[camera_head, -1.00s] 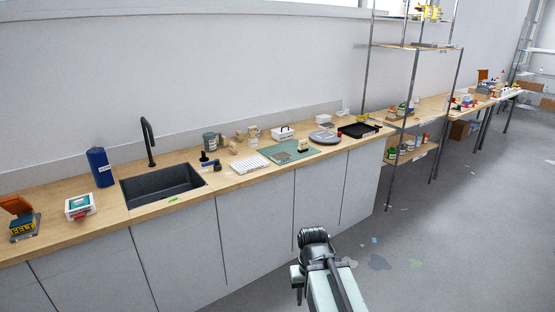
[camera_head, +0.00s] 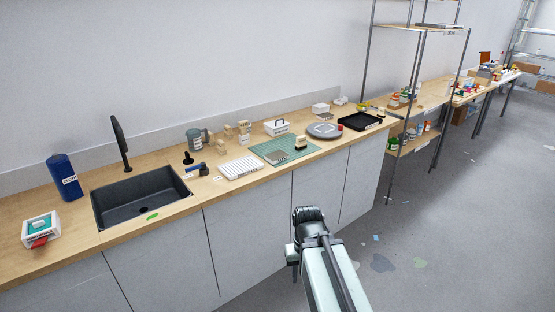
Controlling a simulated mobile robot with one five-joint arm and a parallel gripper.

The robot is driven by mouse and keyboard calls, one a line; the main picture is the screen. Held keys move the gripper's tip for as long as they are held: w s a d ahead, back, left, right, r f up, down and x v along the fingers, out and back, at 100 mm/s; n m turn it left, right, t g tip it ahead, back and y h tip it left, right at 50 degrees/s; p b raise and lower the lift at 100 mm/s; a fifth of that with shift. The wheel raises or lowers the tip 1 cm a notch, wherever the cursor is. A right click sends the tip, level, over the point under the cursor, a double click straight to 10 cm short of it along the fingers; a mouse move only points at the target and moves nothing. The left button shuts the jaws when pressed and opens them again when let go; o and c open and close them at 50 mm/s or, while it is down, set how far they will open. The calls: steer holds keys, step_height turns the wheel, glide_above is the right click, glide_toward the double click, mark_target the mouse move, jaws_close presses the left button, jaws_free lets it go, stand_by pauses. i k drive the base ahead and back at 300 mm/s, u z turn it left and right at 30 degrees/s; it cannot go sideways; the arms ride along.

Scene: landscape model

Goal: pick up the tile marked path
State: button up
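No tile can be read as marked path from here; the markings are too small. A green mat (camera_head: 266,147) lies on the wooden counter (camera_head: 150,219) and bears a small grey flat piece (camera_head: 277,157) and a dark-and-tan block (camera_head: 301,142). A white slatted tray (camera_head: 240,168) with a label on its front lies just left of the mat. My arm reaches up from the bottom of the picture, in front of the cabinets and well short of the mat. Its dark end (camera_head: 308,215) shows, but the fingers cannot be made out.
A black sink (camera_head: 140,200) with a tap, a blue roll (camera_head: 65,177) and a white box (camera_head: 41,230) are at left. A grey turntable (camera_head: 324,131) and black tray (camera_head: 361,125) lie right of the mat. A metal shelf rack (camera_head: 394,150) stands beyond. The floor at right is mostly clear.

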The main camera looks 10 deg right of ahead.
mark_target(276, 157)
steer(key=z, duration=1.85)
steer(key=i, duration=1.8)
steer(key=u, duration=3.95)
